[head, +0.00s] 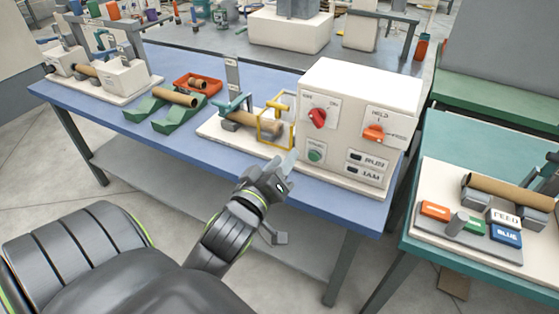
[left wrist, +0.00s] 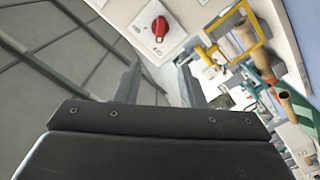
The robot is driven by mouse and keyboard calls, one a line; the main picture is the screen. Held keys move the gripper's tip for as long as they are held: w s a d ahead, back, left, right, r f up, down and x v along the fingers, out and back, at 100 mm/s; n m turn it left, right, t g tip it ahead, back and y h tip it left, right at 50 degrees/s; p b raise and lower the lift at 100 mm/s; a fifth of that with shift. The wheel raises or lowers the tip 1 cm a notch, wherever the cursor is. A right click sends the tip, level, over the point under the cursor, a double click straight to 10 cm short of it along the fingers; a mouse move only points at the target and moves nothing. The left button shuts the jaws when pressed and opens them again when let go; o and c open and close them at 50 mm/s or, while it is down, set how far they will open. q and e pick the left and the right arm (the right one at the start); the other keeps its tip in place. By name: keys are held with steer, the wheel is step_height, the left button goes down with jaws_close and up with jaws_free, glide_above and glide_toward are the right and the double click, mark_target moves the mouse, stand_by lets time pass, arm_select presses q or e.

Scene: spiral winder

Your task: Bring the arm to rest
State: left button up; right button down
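My left arm comes in from the lower left of the head view. My left gripper (head: 282,199) is in front of the blue table's front edge, near the white control box (head: 334,174). In the left wrist view its two fingers (left wrist: 158,78) stand apart with nothing between them, so it is open and empty. The box has a red knob (head: 317,118), an orange switch (head: 374,133) and a green button (head: 315,155). The red knob also shows in the left wrist view (left wrist: 160,27). I cannot make out my right gripper in either view.
The blue table (head: 135,125) holds a winder with a yellow frame (head: 262,128), green cradles (head: 183,121) with a brown tube, and a red tray (head: 180,87). At right, a teal table (head: 420,224) carries a panel with FEED and BLUE blocks (head: 506,236). Floor shows between the tables.

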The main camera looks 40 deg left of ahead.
arm_select(q)
steer(key=shift+s, duration=0.3)
stand_by(0.4)
step_height(320, 180, down, 31)
steer(key=w+a+m+g+h, duration=0.1)
steer(key=a+m+g, duration=0.1)
steer(key=m+g, duration=0.35)
steer(key=s+f+m+g+h, duration=0.1)
steer(key=s+f+g, duration=0.3)
steer(key=f, duration=0.5)
steer(key=s+f+m+g, duration=0.1)
steer(key=s+f, duration=0.5)
steer(key=f, duration=0.3)
steer(key=s+d+f+m+g, duration=0.1)
steer(key=s+f, duration=0.3)
steer(key=s, duration=0.4)
steer(key=s+f+g, duration=0.3)
steer(key=s+f, duration=0.2)
steer(key=s, duration=0.3)
steer(key=s+d+f+m+g+h, duration=0.1)
steer(key=s+f, duration=0.3)
steer(key=s, duration=0.4)
steer(key=shift+d+f+m+g, duration=0.3)
steer(key=shift+m+g, duration=0.05)
steer(key=shift+g, duration=0.1)
steer(key=shift+s, duration=0.1)
